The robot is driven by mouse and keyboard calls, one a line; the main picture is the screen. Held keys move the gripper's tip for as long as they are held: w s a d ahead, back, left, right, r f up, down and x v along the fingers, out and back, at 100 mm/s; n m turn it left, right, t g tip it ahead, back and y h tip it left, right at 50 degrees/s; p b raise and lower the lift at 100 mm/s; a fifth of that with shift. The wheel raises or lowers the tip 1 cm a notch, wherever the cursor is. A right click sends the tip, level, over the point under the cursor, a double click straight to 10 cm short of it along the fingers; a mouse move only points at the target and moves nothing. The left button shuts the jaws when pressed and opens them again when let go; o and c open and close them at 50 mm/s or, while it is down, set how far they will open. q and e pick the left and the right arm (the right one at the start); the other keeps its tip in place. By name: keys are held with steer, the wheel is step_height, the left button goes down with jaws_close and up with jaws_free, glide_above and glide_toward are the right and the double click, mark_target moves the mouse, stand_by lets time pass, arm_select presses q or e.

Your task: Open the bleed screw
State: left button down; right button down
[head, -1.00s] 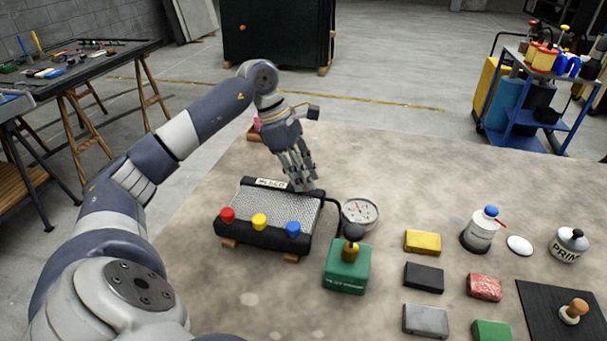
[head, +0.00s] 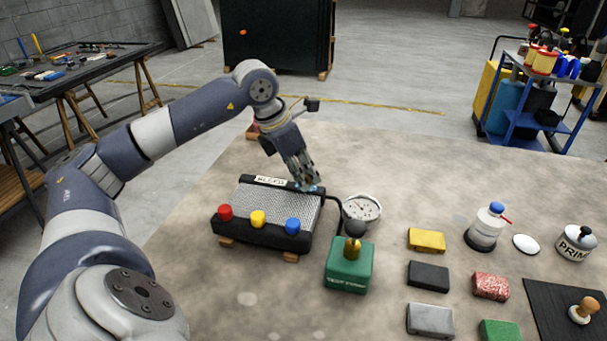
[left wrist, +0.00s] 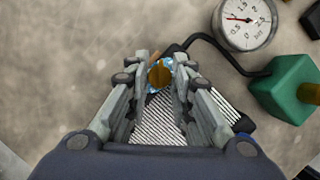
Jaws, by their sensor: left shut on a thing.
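The radiator (head: 280,207) is a black-framed block with a silver mesh top and red, yellow and blue caps along its near side. In the left wrist view the bleed screw (left wrist: 159,74) is a round brass head with something light blue around it, at the radiator's corner. My left gripper (head: 310,184) reaches down to the far right corner of the radiator. Its fingers (left wrist: 158,80) are on both sides of the brass head and closed on it. The fingers hide most of the screw in the head view. My right gripper is not in view.
The table surface left of the radiator is clear.

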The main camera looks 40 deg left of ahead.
arm_select(q)
steer(key=n+y, duration=0.1)
steer(key=n, duration=0.1)
steer(key=n+y, duration=0.1)
steer(key=n, duration=0.2)
steer(key=shift+d+n+p, duration=0.2)
steer(key=shift+n+p, duration=0.1)
steer(key=shift+p, duration=0.05)
steer(key=shift+n+y+p, duration=0.3)
steer(key=shift+n+y, duration=0.5)
steer(key=shift+n, duration=1.2)
steer(key=c, duration=1.4)
jaws_free()
steer(key=shift+c, duration=0.2)
steer(key=v, duration=1.2)
steer(key=shift+w+d+r, duration=0.1)
steer(key=shift+r, duration=0.05)
